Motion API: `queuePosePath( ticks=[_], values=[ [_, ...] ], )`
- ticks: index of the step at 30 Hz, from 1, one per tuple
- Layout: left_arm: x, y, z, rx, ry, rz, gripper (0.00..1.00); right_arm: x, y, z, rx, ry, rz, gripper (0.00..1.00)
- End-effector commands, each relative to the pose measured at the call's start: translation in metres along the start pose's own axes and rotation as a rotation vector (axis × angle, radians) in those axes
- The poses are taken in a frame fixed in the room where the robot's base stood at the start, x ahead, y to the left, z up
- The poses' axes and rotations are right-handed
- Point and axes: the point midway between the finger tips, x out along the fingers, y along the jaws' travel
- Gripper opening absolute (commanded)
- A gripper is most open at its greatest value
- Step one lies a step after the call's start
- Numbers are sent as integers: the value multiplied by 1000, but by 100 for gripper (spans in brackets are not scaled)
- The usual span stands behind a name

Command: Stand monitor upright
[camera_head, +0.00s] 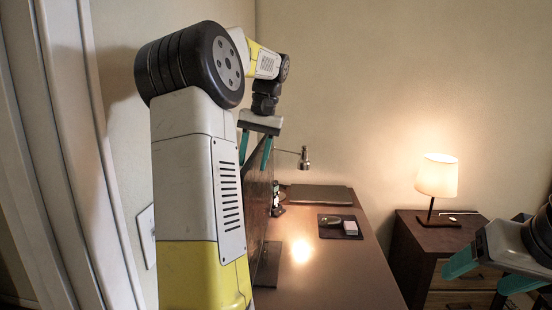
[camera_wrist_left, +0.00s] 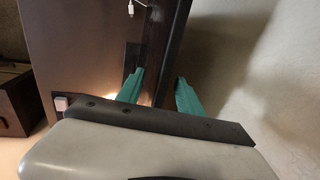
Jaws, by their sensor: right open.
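The monitor (camera_head: 259,200) is a thin dark panel seen nearly edge-on at the left side of the desk. It looks about upright on its dark base (camera_head: 268,265), partly hidden by my left arm. My left gripper (camera_head: 254,166) points down at its upper part. In the left wrist view, the monitor's dark edge (camera_wrist_left: 162,45) runs between the teal fingers of my left gripper (camera_wrist_left: 160,76). The fingers are apart, but whether both touch the monitor is unclear. My right gripper (camera_head: 484,284) is open and empty at the lower right, well away from the monitor.
The brown desk (camera_head: 330,275) is clear in front. A dark pad (camera_head: 328,233) with a mouse and a small white box lies behind, near a closed laptop (camera_head: 320,195). A desk lamp (camera_head: 304,160) stands at the back. A lit lamp (camera_head: 438,177) stands on the cabinet (camera_head: 405,235).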

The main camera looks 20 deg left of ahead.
Motion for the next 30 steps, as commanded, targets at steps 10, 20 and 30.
queuePosePath(
  ticks=[10,20,30],
  values=[
    [-6,0,-1,0,5,1,43,0,0,0,0,0,0,71],
    [-58,1,-1,1,5,2,43,0,0,0,0,0,0,71],
    [-79,0,0,0,2,1,43,0,0,0,0,0,0,71]
  ],
)
